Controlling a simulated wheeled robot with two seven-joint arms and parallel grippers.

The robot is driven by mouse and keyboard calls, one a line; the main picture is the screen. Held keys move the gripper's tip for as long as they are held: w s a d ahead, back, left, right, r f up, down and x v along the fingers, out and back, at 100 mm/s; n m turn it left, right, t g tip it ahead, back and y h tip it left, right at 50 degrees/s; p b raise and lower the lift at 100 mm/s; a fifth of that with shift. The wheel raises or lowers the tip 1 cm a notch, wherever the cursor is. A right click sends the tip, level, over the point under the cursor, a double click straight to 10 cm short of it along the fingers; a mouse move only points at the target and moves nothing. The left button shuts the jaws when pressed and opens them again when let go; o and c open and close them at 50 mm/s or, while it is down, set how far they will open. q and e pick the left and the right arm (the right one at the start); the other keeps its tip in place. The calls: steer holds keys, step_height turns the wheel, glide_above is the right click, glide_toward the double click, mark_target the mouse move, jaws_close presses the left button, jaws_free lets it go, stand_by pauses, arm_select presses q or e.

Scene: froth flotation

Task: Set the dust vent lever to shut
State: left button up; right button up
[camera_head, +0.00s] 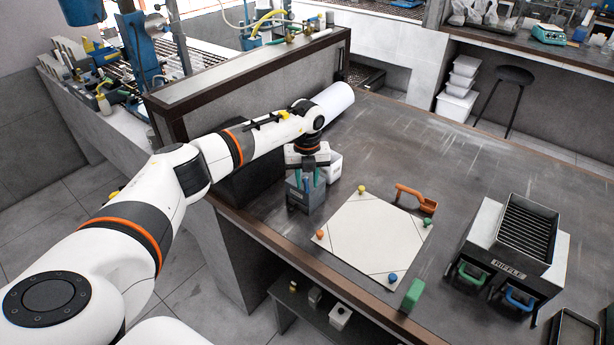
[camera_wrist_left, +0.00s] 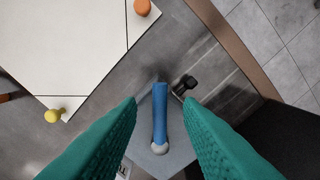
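A grey box (camera_head: 304,198) stands near the front left edge of the dark table, with a white part (camera_head: 334,168) close behind it. In the left wrist view a blue lever (camera_wrist_left: 160,108) with a pale rounded end (camera_wrist_left: 160,147) lies over a grey surface. It looks like the dust vent lever; no label can be read. My left gripper (camera_head: 307,181) points down at the grey box. Its green fingers stand apart on either side of the blue lever, with gaps showing on both sides (camera_wrist_left: 161,101). The lever is not clearly visible in the head view. My right gripper is not in view.
A white board (camera_head: 375,237) with coloured knobs lies right of the box. An orange-handled scoop (camera_head: 414,198), a green block (camera_head: 412,295) and the RIFFLE unit (camera_head: 515,245) are farther right. A low wall (camera_head: 255,85) runs behind my left arm. A black knob (camera_wrist_left: 185,84) sits beside the lever.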

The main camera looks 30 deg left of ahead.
arm_select(q)
steer(key=shift+f, duration=0.45)
steer(key=shift+c, duration=0.5)
jaws_close()
